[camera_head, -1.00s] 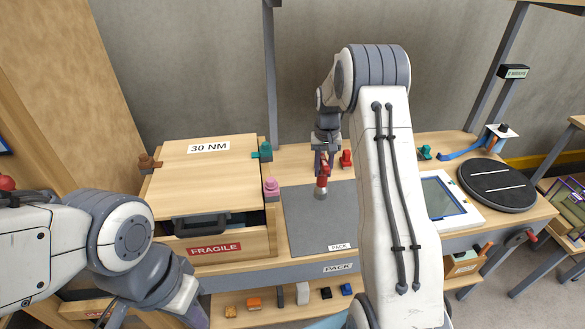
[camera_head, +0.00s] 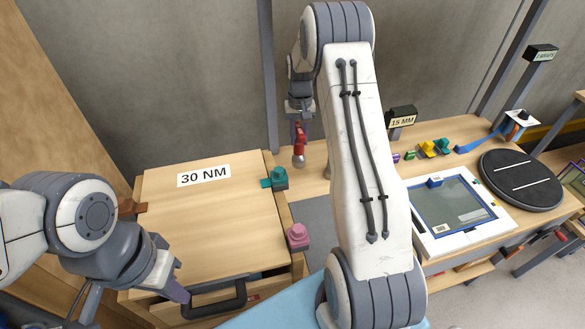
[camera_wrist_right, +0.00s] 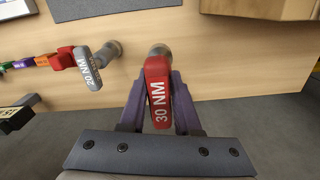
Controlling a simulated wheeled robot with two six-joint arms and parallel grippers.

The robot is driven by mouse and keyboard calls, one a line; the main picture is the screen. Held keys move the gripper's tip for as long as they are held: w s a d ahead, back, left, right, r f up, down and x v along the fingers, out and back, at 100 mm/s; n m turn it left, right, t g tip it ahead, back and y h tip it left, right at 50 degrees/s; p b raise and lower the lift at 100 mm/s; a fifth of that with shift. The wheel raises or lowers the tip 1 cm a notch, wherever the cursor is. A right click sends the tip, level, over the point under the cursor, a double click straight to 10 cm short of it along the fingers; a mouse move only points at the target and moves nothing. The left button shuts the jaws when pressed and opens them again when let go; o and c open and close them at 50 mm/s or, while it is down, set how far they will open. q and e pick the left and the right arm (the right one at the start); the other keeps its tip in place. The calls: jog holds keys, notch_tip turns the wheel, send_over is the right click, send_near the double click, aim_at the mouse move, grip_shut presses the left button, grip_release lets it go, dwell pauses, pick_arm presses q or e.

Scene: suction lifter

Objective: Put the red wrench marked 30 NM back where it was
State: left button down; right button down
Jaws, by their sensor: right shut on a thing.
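The red wrench marked 30 NM (camera_wrist_right: 157,95) is between the purple fingers of my right gripper (camera_wrist_right: 159,100) in the right wrist view, label facing the camera and silver head pointing away. In the head view the wrench (camera_head: 299,143) hangs below my right gripper (camera_head: 299,122), with its silver end down, over the back part of the bench. Whether that end touches anything is unclear. A grey wrench marked 20 NM (camera_wrist_right: 95,66) is just left of it in the wrist view. My left gripper (camera_head: 172,287) is at lower left, beside a black handle; its jaw opening is unclear.
A wooden box (camera_head: 200,220) labelled 30 NM carries teal (camera_head: 279,177) and pink (camera_head: 298,236) pieces at its right edge. The black handle (camera_head: 215,300) is at its front. A framed screen (camera_head: 450,212) and black turntable (camera_head: 522,180) are at right. My right arm hides the middle bench.

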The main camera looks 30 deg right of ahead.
aim_at(299, 155)
notch_tip(299, 155, down, 5)
jog(key=shift+d+r+p, duration=0.1)
jog(key=shift+d+p, duration=0.05)
jog(key=shift+p, duration=0.65)
notch_tip(299, 155, down, 4)
jog(key=shift+r+p, duration=0.25)
jog(key=shift+p, duration=0.5)
jog(key=shift+f, duration=0.4)
jog(key=shift+f, duration=0.15)
jog(key=c, duration=0.6)
grip_release()
jog(key=shift+s, duration=0.1)
